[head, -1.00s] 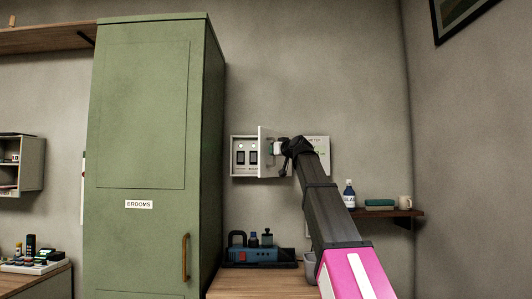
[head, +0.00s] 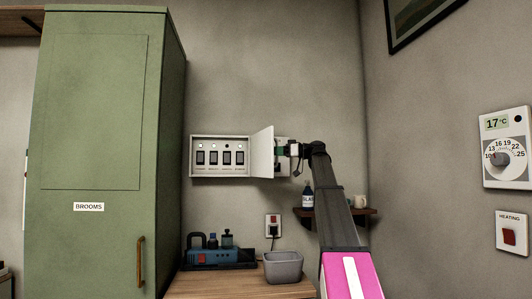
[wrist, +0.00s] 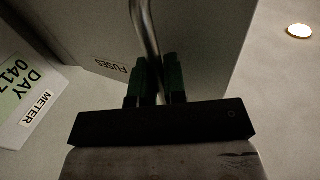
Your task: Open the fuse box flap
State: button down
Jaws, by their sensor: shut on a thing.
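The fuse box (head: 220,173) is a white box on the wall right of the green cupboard. Its flap (head: 262,153) stands swung out on the box's right side, and several dark switches show inside. My gripper (head: 283,151) is at the flap's outer face, on the right. In the wrist view, my gripper's green fingers (wrist: 155,78) are shut on the flap's metal bar handle (wrist: 147,35). The flap (wrist: 200,40) there carries a FUSES label. The handle is hard to see in the head view.
A meter (wrist: 28,95) is close by on the wall, partly hidden in the head view. Below are a bench (head: 215,286) with a toolbox (head: 215,258) and grey tub (head: 284,268). A shelf (head: 365,211) with a bottle and mug is behind my arm. The green cupboard (head: 100,150) bounds the left.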

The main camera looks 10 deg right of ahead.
jog(key=shift+w+d, duration=0.45)
jog(key=shift+d, duration=0.35)
jog(key=shift+w+d, duration=0.4)
jog(key=shift+d, duration=0.35)
jog(key=c, duration=1.2)
grip_release()
jog(key=shift+w, duration=0.1)
jog(key=v, duration=1)
jog(key=shift+s+d, duration=0.25)
jog(key=shift+d, duration=0.05)
